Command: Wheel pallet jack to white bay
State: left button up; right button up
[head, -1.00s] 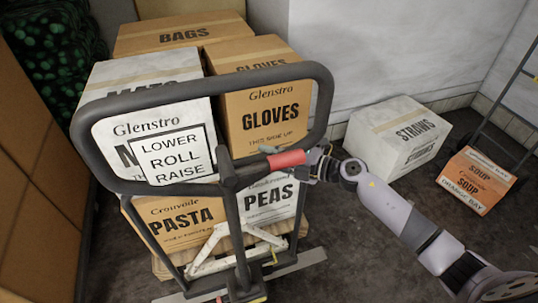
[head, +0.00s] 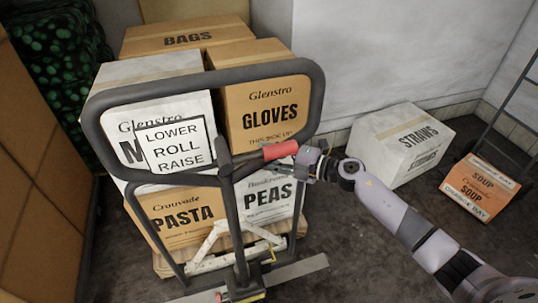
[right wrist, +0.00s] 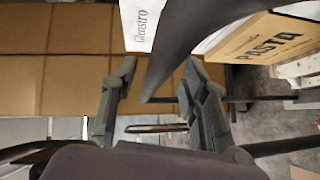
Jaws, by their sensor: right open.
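The pallet jack stands in the middle of the head view, with a dark looped handle (head: 318,105), a label reading LOWER ROLL RAISE (head: 176,146) and a red grip (head: 280,150). Behind the handle is a loaded wooden pallet (head: 163,266) with boxes marked PASTA (head: 182,216), PEAS (head: 268,195), GLOVES (head: 270,112) and BAGS (head: 187,36). My right gripper (head: 312,165) is open at the outer end of the red grip; contact is unclear. In the right wrist view, a dark bar (right wrist: 172,62) shows between its fingers (right wrist: 152,105). I cannot make out a white bay. My left gripper is out of view.
A white STRAWS box (head: 402,143) sits by the white wall at right. An orange SOUP box (head: 477,190) and a dark metal frame (head: 518,110) are farther right. Dark floor is open at lower right.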

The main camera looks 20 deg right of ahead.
jog(key=shift+f, duration=0.1)
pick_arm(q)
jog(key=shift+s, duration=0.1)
pick_arm(e)
jog(key=v, duration=1.2)
